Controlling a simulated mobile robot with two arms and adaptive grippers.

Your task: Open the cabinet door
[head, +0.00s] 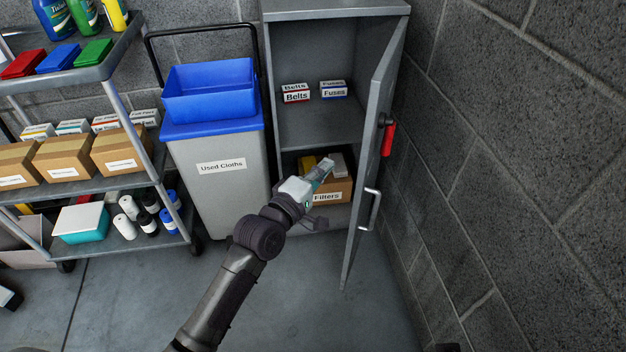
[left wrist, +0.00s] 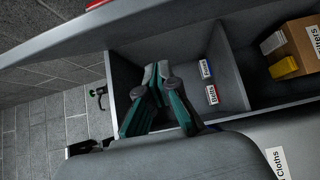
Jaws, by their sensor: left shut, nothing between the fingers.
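The grey cabinet (head: 322,120) stands against the back wall in the head view. Its door (head: 366,170) is swung well open to the right, near the side wall. The door has a metal bar handle (head: 371,209) and a red part (head: 388,139) above it. My left gripper (head: 325,168) is shut and empty, in front of the cabinet opening and left of the door, apart from the handle. In the left wrist view the shut fingers (left wrist: 158,85) show against the cabinet interior. My right gripper is not in view.
Inside the cabinet are Belts boxes (head: 296,96), Fuses boxes (head: 333,92) and a Filters carton (head: 340,190). A Used Cloths bin (head: 215,185) stands close left. A loaded cart (head: 75,188) is further left. Floor in front is clear.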

